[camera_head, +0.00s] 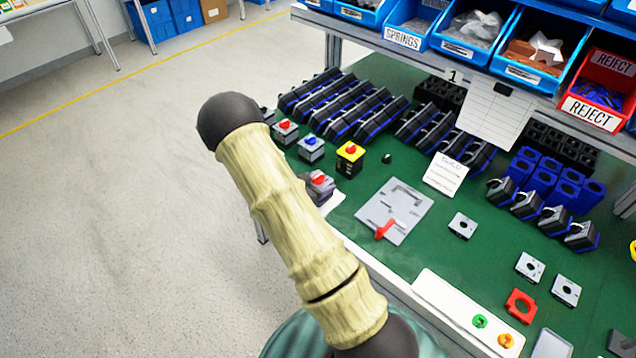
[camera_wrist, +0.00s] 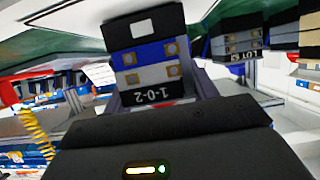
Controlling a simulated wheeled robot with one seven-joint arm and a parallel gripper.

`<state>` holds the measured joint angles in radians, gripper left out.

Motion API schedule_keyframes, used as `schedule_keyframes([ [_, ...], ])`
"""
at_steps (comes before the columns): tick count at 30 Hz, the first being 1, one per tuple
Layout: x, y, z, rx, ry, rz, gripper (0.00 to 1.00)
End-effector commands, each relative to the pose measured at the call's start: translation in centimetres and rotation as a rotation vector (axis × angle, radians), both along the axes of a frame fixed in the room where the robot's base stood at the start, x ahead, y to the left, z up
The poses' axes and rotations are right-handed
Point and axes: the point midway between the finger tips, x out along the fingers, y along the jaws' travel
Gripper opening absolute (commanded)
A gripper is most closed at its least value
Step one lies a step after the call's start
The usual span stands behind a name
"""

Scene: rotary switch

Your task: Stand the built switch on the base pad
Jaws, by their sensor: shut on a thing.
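The built switch (camera_wrist: 150,55) fills the middle of the wrist view, with a black part, a blue layer, a grey layer with brass terminals and an upside-down "1-0-2" label. My gripper (camera_wrist: 158,92) is shut on it. In the head view, a switch with a red knob (camera_head: 319,181) shows beside my arm at the table's left edge. It looks like the held one; my arm hides part of it and most of my gripper. A grey plate (camera_head: 408,208) with a red lever lies on the green table to its right. I cannot tell for sure which part is the base pad.
Rows of black and blue parts (camera_head: 345,105) fill the back. A white panel with green and orange buttons (camera_head: 460,312) lies at the front edge.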

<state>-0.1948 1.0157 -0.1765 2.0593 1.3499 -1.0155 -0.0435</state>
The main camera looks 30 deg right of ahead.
Motion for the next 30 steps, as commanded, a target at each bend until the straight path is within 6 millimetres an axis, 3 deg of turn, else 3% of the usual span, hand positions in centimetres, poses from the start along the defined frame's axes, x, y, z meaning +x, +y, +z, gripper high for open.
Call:
schedule_keyframes([
  [11,0.1,0.1,-0.4,0.000,-0.003,0.001,0.34],
  [12,0.1,0.1,-0.3,0.001,-0.002,0.001,0.64],
  [15,0.1,0.1,-0.3,0.001,-0.002,0.001,0.80],
  [26,0.1,0.1,0.2,0.001,-0.002,0.001,0.80],
  [30,-0.3,1.5,0.5,0.003,-0.002,0.003,0.80],
])
